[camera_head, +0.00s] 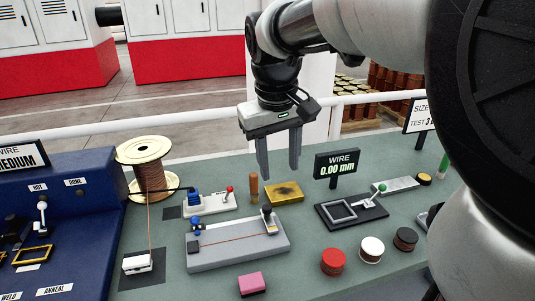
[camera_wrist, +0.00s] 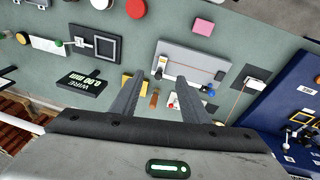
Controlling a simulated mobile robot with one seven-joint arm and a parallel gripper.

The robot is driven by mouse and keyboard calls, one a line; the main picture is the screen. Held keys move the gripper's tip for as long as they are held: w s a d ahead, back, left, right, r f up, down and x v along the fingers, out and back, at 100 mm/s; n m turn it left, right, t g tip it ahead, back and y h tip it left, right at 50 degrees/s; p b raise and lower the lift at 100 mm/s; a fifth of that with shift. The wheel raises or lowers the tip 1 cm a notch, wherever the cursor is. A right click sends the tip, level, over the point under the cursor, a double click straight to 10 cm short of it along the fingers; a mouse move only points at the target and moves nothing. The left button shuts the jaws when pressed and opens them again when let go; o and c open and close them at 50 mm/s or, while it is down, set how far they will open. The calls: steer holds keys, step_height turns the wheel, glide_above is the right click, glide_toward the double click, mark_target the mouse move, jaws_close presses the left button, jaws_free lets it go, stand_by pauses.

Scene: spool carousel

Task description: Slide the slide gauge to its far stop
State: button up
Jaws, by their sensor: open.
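What looks like the slide gauge (camera_head: 375,216) is a dark plate with a square grey frame and a green-knobbed lever (camera_head: 381,187), right of centre in the head view. It shows at the upper left in the wrist view (camera_wrist: 106,47). A black display (camera_head: 337,164) behind it reads "WIRE 0.00 mm". I cannot tell where the slide's stops are. My gripper (camera_head: 278,172) is open and empty, pointing down above the bench, left of the gauge and apart from it. Its fingers also show in the wrist view (camera_wrist: 160,82).
A long grey bed (camera_head: 215,262) with a wire, blue clamp and upright lever lies in front of my gripper. A yellow block (camera_head: 284,193) and brown-handled tool (camera_head: 254,187) are near the fingers. Red (camera_head: 333,261), white (camera_head: 372,249) and dark spools stand front right. A pink block (camera_head: 252,284) lies in front.

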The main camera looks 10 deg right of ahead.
steer(key=shift+s+a+r+t, duration=0.15)
steer(key=shift+s+r, duration=0.1)
steer(key=shift+s, duration=0.45)
steer(key=shift+s+r+t, duration=0.15)
steer(key=shift+s+r, duration=0.05)
steer(key=shift+s, duration=0.5)
steer(key=shift+w, duration=0.1)
steer(key=m+g+y+p, duration=0.1)
steer(key=m+g+p, duration=0.25)
steer(key=p, duration=0.25)
glide_above(267, 206)
step_height(267, 206, down, 7)
steer(key=shift+m+t, duration=0.35)
step_height(267, 206, down, 17)
steer(key=shift+f+p, duration=0.2)
steer(key=shift+p, duration=0.1)
steer(key=shift+c, duration=0.3)
jaws_close()
